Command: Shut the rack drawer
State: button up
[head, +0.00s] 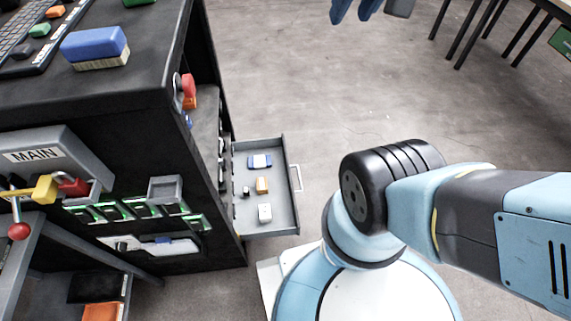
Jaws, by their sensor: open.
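The rack drawer (283,207) is a grey tray that stands pulled out from the right side of the black rack (150,110), low down. Its pale bar handle (298,178) is on the outer, right-hand wall. Inside lie a blue and white item (260,161), an orange item (262,185), a white item (265,212) and a small dark piece. My blue and grey arm rises to the right of the drawer and leaves the picture at the right edge.
On the rack top lie a blue block (95,46) and a keyboard. A red part (188,86) sticks out at the rack's top edge. A grey frame with padlocks (45,187) is at left. Bare floor (300,90) lies beyond the drawer; table legs stand at upper right.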

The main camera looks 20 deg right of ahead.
aim_at(286, 220)
jog(key=u, duration=1.4)
jog(key=k, duration=1.95)
jog(key=z, duration=0.7)
jog(key=i, duration=1)
jog(key=u, duration=0.05)
